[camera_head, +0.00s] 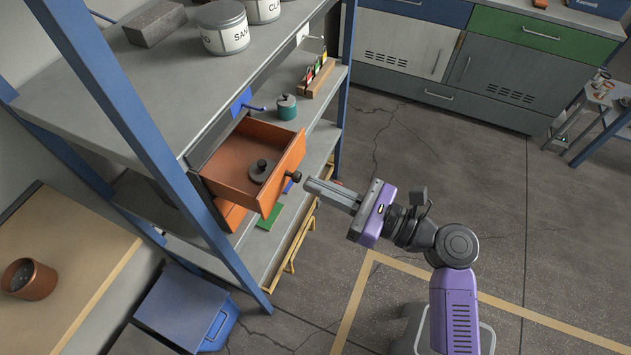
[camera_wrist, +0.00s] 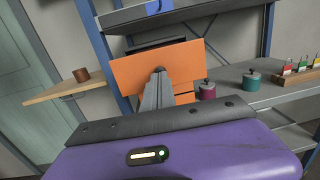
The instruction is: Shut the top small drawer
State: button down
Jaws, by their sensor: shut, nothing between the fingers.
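The top small drawer (camera_head: 240,165) is orange and stands pulled out of its cabinet on the shelf unit. A dark round lidded item (camera_head: 261,170) lies inside it. A dark round knob (camera_head: 294,176) sticks out from its front. In the wrist view the orange drawer front (camera_wrist: 138,76) faces me, and my fingers cover the knob. My gripper (camera_head: 308,184) is shut and empty, with its tips just in front of the knob; I cannot tell whether they touch. The fingertips also show in the wrist view (camera_wrist: 159,74). A lower orange drawer (camera_head: 230,214) shows below the top one.
A blue shelf post (camera_head: 165,160) rises at the near side. The concrete floor (camera_head: 440,200) around my arm is clear.

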aim_at(262, 168)
jog(key=shift+w+a, duration=0.15)
jog(key=shift+a, duration=0.3)
jog(key=x, duration=0.4)
jog(key=p+x, duration=0.1)
jog(key=x, duration=0.6)
jog(key=shift+a+f+p, duration=0.25)
jog(key=shift+a+p, duration=0.05)
jog(key=shift+a, duration=0.3)
jog(key=shift+a+r, duration=0.1)
